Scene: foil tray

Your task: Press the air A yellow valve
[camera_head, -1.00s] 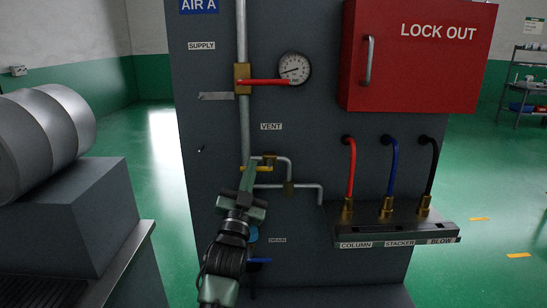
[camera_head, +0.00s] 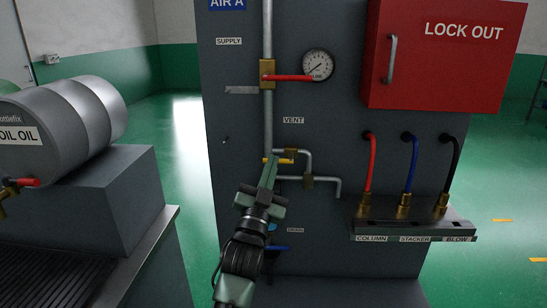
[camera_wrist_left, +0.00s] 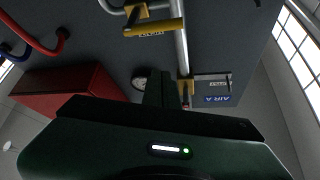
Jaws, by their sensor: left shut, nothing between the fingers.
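The yellow valve handle (camera_head: 275,160) sits on the brass vent valve (camera_head: 290,153) on the panel labelled AIR A, under the VENT label. My left gripper (camera_head: 270,168) is shut and empty, with its fingertips up at the left part of the yellow handle and hiding some of it. I cannot tell whether they touch. In the left wrist view the yellow handle (camera_wrist_left: 153,28) lies across the pipe, beyond the shut fingers (camera_wrist_left: 160,88). My right gripper is not in view.
A red supply handle (camera_head: 290,78) and a gauge (camera_head: 318,65) are above. A blue drain handle (camera_head: 274,248) is below. The red lock-out box (camera_head: 440,60) and hose shelf (camera_head: 412,225) stand at right. An oil drum (camera_head: 75,120) is at left.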

